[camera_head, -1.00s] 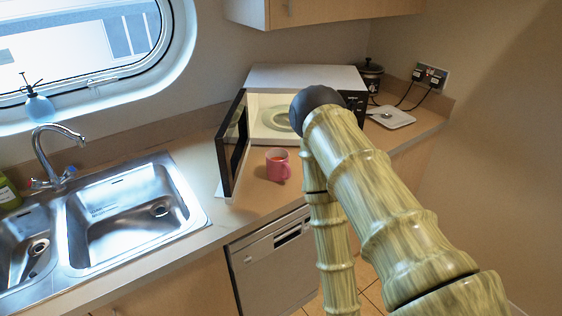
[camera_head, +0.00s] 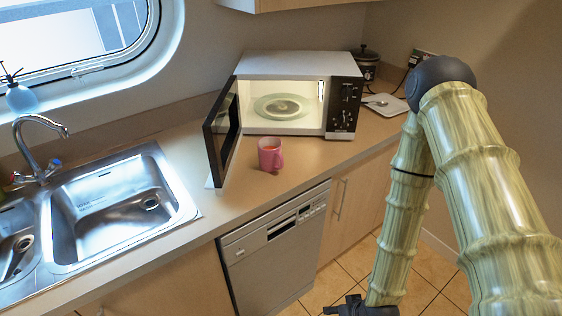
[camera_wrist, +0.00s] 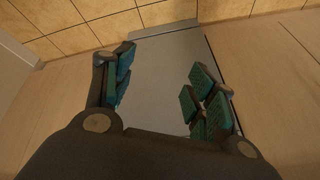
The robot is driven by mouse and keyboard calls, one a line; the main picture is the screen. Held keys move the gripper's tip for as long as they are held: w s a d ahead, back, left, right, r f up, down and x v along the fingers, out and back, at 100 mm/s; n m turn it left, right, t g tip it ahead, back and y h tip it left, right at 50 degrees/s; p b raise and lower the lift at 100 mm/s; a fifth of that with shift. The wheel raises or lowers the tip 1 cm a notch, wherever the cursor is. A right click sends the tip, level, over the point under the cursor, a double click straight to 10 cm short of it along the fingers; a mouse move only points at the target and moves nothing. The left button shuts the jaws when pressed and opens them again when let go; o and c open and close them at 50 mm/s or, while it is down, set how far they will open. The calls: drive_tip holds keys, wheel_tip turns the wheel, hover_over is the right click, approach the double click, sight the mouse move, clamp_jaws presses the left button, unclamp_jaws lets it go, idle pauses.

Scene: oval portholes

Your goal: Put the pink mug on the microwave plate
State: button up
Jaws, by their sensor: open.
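The pink mug (camera_head: 270,154) stands upright on the counter in front of the open microwave (camera_head: 297,92), its handle to the right. The round glass microwave plate (camera_head: 283,106) lies inside the lit microwave and looks empty. The microwave door (camera_head: 221,131) is swung open to the left, its edge left of the mug. My gripper (camera_wrist: 160,92) is open and empty in the wrist view, with the dishwasher front between its fingers. In the head view only part of my gripper shows at the bottom edge, low in front of the cabinets and well below the mug.
The steel sink (camera_head: 118,205) and tap (camera_head: 38,150) are at the left. The dishwasher (camera_head: 275,245) is below the counter edge. A dark pot (camera_head: 366,62) and a white scale-like board (camera_head: 385,104) stand right of the microwave. Counter right of the mug is clear.

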drive_tip(key=w+a+r+n+t+y+b, duration=0.1)
drive_tip(key=w+a+r+t, duration=0.15)
drive_tip(key=w, duration=0.45)
drive_tip(key=w+a+r+n+t+y+b, duration=0.1)
drive_tip(key=w+a+r+t+y, duration=0.15)
drive_tip(key=w, duration=0.45)
drive_tip(key=n+t+y+b, duration=0.4)
drive_tip(key=t+y, duration=0.1)
approach(283, 163)
drive_tip(key=p+x, duration=0.1)
drive_tip(key=x, duration=0.3)
drive_tip(key=shift+w+a, duration=0.2)
drive_tip(key=shift+w, duration=0.1)
drive_tip(key=shift+p+x, duration=1.1)
drive_tip(key=shift+x, duration=2.15)
drive_tip(key=shift+f, duration=0.15)
drive_tip(key=shift+c, duration=0.5)
clamp_jaws()
